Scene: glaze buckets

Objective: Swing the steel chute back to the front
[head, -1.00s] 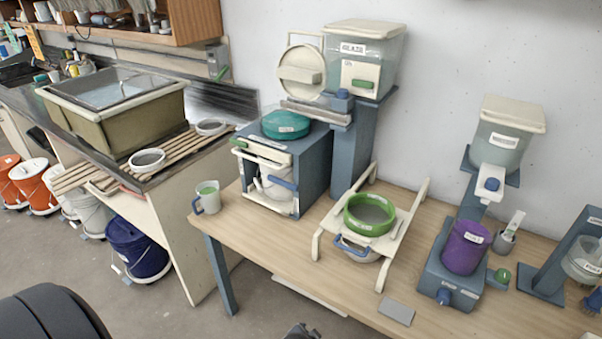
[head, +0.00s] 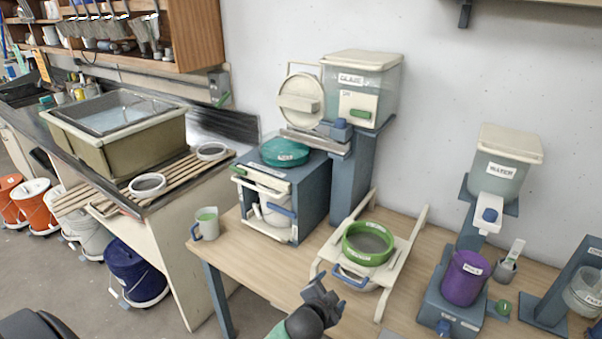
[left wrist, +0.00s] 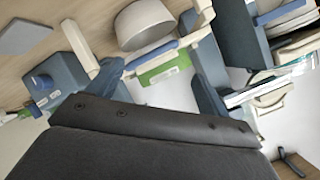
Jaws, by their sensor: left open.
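The steel chute (head: 314,140) is a narrow grey trough below the clear glaze bucket (head: 365,90). It points to the left from the blue tap block (head: 341,130), over the box with the teal lid (head: 285,152). In the left wrist view my dark gripper body covers the lower part, and I cannot make out the chute there. My right gripper is not in view.
A green-rimmed sieve (head: 368,243) sits on a cream stand (head: 400,262) over a bowl, below and in front of the glaze bucket. A measuring jug (head: 206,224) stands at the table's left end. A purple cup (head: 465,278) stands below the water bucket (head: 500,165).

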